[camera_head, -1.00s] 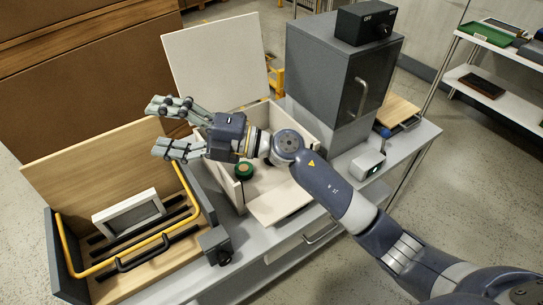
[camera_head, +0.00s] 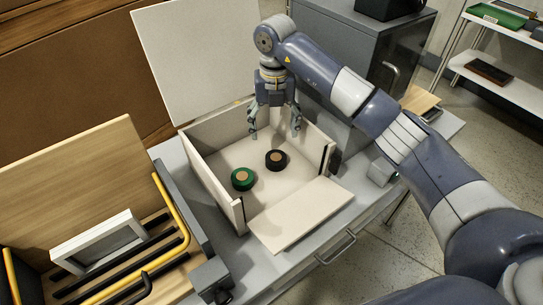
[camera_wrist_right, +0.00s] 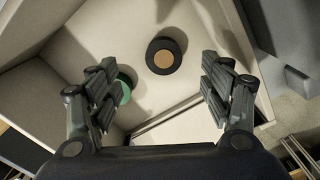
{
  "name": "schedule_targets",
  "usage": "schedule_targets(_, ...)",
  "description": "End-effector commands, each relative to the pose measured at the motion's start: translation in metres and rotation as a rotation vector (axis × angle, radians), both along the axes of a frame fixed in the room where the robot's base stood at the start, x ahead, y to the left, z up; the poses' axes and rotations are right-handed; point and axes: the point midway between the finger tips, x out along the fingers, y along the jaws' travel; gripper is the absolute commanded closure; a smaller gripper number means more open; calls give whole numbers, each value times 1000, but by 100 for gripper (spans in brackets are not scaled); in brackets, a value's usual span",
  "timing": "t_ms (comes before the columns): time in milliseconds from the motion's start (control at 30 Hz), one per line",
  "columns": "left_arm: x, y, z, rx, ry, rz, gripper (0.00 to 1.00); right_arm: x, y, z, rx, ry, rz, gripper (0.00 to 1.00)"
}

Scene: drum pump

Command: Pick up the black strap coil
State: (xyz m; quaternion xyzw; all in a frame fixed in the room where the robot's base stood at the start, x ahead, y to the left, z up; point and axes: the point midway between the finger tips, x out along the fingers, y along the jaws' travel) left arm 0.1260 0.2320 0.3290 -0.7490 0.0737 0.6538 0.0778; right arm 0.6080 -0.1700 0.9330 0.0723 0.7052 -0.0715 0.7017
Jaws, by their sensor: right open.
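The black strap coil (camera_head: 276,160) lies flat on the floor of the white box (camera_head: 216,187), with a tan centre. It also shows in the right wrist view (camera_wrist_right: 164,56), ahead of the fingers and between their lines. A green coil (camera_head: 243,179) lies left of it in the head view; in the wrist view the green coil (camera_wrist_right: 122,88) is partly hidden by the left finger. My right gripper (camera_head: 275,134) is open, empty and pointing down above the black coil, apart from it. My left gripper is not in view.
The box has a raised lid (camera_head: 197,62) at the back and a front flap (camera_head: 300,213) folded down. A grey cabinet (camera_head: 345,50) stands right behind it. A wooden case (camera_head: 75,190) with a yellow handle and a grey frame is at left.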

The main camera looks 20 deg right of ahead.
Motion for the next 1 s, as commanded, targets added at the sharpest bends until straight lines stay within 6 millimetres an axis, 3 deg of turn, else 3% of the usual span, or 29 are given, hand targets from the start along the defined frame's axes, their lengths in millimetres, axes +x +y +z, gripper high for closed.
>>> schedule_targets(133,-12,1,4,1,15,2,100,-2,-2,-24,-5,8,-3,27)
schedule_targets(300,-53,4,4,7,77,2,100,-2,-1,-45,-4,6,-1,27)
schedule_targets(400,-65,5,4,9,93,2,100,-2,-1,-51,-2,5,0,27)
schedule_targets(533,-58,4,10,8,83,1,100,-5,-2,-64,-2,9,-1,27)
schedule_targets(800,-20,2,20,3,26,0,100,-6,-3,-99,0,4,-1,27)
schedule_targets(1000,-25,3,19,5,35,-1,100,-6,-3,-102,-1,3,0,27)
